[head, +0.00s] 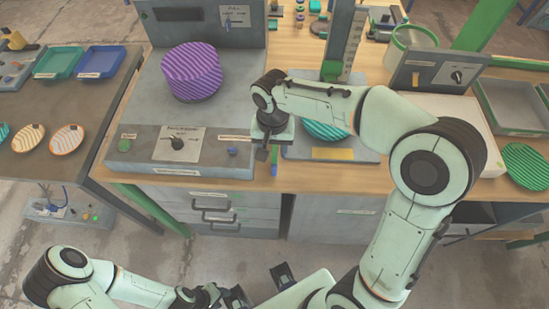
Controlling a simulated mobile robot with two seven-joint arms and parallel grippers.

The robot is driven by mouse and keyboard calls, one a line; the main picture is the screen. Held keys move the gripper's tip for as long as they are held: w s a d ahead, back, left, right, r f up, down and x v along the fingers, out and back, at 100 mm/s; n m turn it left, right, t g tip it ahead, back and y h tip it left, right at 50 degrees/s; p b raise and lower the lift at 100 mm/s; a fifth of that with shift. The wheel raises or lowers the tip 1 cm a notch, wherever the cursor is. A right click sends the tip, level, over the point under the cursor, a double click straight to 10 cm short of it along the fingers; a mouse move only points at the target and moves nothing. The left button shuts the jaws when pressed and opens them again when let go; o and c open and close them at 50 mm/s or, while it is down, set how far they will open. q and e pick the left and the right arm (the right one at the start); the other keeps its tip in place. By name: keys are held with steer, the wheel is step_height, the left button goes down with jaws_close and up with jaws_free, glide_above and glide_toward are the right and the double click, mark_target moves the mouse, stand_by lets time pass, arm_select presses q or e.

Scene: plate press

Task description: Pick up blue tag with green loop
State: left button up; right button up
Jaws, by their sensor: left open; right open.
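A small narrow piece, green above and blue below (274,167), shows at the front edge of the wooden bench. It looks like the blue tag with its green loop, but it is too small to be sure. My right gripper (267,153) points down right beside it, its fingers open. I cannot tell whether the fingers touch the piece or stand around it. My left gripper (236,297) is low at the bottom of the view, open, far from the bench edge and partly cut off.
A grey press unit (133,148) with a knob carries a purple striped stack (192,72). A second station (356,156) with a ruled column stands behind my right arm. Drawers (215,215) lie below the bench. A dark side table (82,112) with trays and striped plates is at left.

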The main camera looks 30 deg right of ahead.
steer(key=f, duration=0.4)
steer(key=shift+s+d+f, duration=0.1)
steer(key=shift+d+f, duration=0.1)
steer(key=shift+f, duration=0.05)
jaws_close()
steer(key=shift+r, duration=0.15)
